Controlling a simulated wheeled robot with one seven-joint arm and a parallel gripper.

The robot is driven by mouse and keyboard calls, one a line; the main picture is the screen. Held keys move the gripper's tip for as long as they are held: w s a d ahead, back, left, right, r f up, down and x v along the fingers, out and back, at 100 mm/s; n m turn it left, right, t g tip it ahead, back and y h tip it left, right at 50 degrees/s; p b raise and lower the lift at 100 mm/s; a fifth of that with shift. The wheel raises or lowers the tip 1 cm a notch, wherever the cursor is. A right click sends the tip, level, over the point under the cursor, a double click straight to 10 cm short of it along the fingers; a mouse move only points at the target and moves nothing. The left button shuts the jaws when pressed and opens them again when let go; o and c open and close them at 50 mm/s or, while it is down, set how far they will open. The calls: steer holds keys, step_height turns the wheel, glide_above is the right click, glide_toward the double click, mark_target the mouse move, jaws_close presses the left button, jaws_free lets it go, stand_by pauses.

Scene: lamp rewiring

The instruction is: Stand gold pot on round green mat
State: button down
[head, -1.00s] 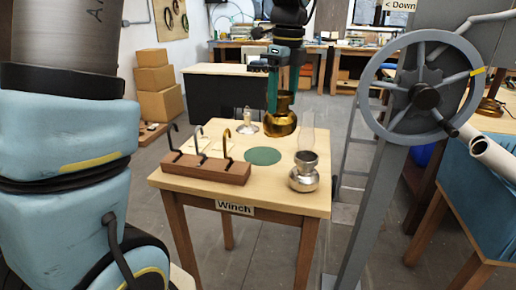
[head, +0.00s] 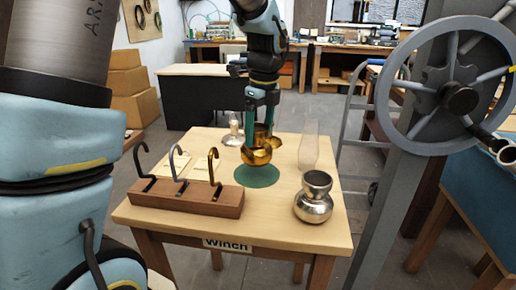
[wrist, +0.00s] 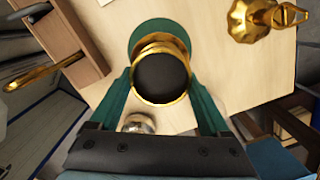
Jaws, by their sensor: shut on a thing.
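The gold pot (head: 257,157) is gripped between the green fingers of my gripper (head: 260,128). It looks upright, over the back part of the round green mat (head: 258,178). Its base overlaps the mat in the head view, and I cannot tell whether it touches. In the wrist view I look down into the dark mouth of the gold pot (wrist: 160,42), with a green finger on either side. The green mat (wrist: 143,28) shows past the pot's upper rim, off-centre from it; the pot hides the rest.
A wooden rack (head: 186,196) with three hooks stands at the table's front left. A silver pot (head: 313,203) stands front right, with a clear glass chimney (head: 309,150) behind it. A small lamp part (head: 235,130) stands at the back left.

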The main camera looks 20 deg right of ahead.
mark_target(259, 147)
steer(key=shift+f+p, duration=0.3)
steer(key=shift+f, duration=1.9)
steer(key=shift+f, duration=0.15)
jaws_free()
steer(key=r, duration=0.4)
steer(key=r+b, duration=0.1)
steer(key=r, duration=0.3)
steer(key=s+r, duration=0.1)
steer(key=r, duration=0.3)
steer(key=shift+d+r, duration=0.15)
steer(key=shift+d, duration=0.15)
